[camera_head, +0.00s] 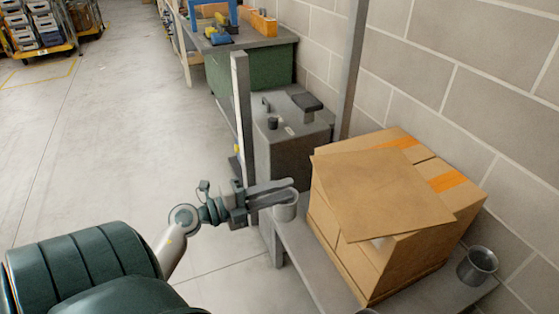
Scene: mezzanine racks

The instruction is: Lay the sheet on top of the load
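The sheet (380,190) is a thin brown cardboard panel. It lies askew across the top of the load, with its left and near corners close to or past the load's edges; I cannot tell if it lies fully flat. The load (360,262) is a stack of brown cartons with orange tape (447,181), partly covered by the sheet. My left gripper (292,190) is left of the load, apart from the sheet. Its two fingers look parted, with nothing seen between them. My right gripper is not in view.
The load stands on a grey bench (310,262) against a block wall. A metal cup (477,266) stands right of the load, another (285,211) below my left fingertips. A grey metal box (292,140) and upright posts (243,115) stand behind.

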